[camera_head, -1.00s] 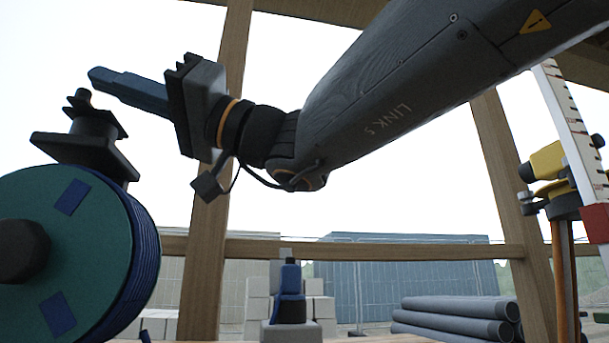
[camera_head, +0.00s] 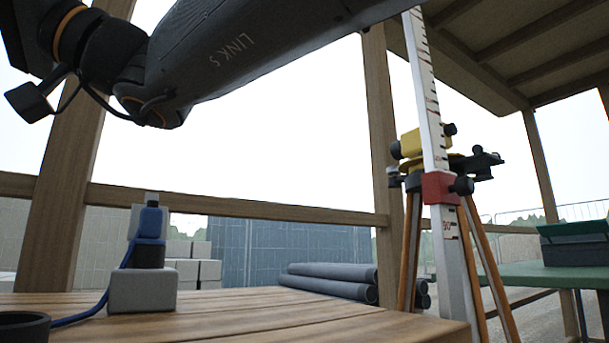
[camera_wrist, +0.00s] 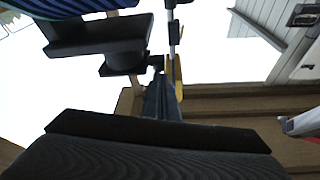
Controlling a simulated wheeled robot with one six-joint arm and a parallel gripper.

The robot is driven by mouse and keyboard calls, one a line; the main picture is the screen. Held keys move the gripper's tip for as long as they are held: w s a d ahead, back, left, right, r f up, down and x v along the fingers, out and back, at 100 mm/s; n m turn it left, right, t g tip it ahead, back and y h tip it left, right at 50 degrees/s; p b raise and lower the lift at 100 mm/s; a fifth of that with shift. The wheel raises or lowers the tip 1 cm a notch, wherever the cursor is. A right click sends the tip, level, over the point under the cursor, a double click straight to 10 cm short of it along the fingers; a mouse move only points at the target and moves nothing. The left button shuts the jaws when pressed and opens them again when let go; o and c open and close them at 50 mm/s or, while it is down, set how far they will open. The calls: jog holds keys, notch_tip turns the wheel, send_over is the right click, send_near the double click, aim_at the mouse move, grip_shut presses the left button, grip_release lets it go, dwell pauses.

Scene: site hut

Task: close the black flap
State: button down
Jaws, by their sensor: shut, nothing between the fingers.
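A dark box (camera_head: 578,256) sits on a green table at the far right of the head view. The box is cut off by the picture edge, so I cannot tell how far the flap stands open. My gripper (camera_wrist: 162,102) shows in the wrist view with its dark blue-grey fingers together and nothing between them. It is in the air, far from the box. In the head view only my wrist and arm show, at the upper left.
A wooden bench (camera_head: 240,312) fills the foreground, with a grey block (camera_head: 143,290) and blue cable on it. A tripod with a yellow instrument (camera_head: 412,143) and a measuring staff (camera_head: 447,250) stand before the green table (camera_head: 545,275). Grey pipes (camera_head: 330,283) lie behind the bench.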

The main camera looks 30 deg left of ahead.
notch_tip(320, 180, up, 4)
jog(key=p, duration=0.2)
jog(key=p+v, duration=0.1)
jog(key=v, duration=0.9)
jog(key=shift+w+a, duration=0.2)
jog(key=shift+a, duration=0.15)
